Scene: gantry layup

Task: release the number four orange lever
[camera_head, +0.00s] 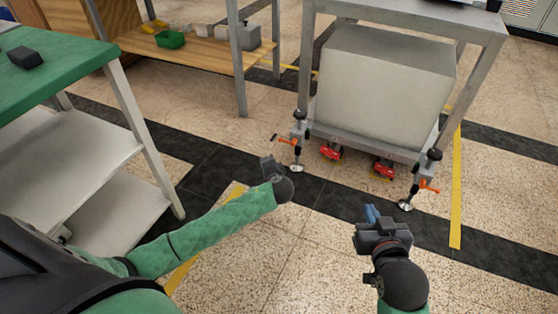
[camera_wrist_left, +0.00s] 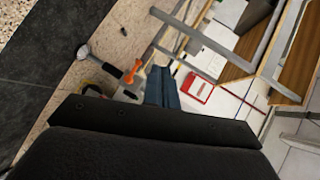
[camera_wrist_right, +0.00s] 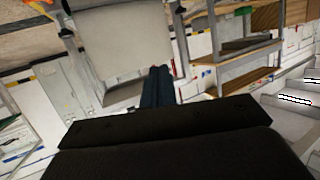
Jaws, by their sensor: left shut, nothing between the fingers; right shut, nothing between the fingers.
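Two orange levers show on the front feet of a grey metal cart: a left one (camera_head: 286,140) and a right one (camera_head: 429,187). No numbers are readable, so I cannot tell which is number four. My left gripper (camera_head: 266,163) is shut and empty, in front of the left lever and apart from it. One orange lever (camera_wrist_left: 132,72) shows in the left wrist view, left of the closed fingers (camera_wrist_left: 161,85). My right gripper (camera_head: 371,214) is shut and empty, left of the right lever and apart from it. Its closed fingers show in the right wrist view (camera_wrist_right: 158,86).
The cart frame (camera_head: 388,148) carries a large pale block (camera_head: 380,85) and has red casters (camera_head: 330,152) and round foot pads (camera_head: 405,205). A green-topped table (camera_head: 60,57) stands at left, a wooden shelf (camera_head: 195,50) behind. The floor before the cart is clear.

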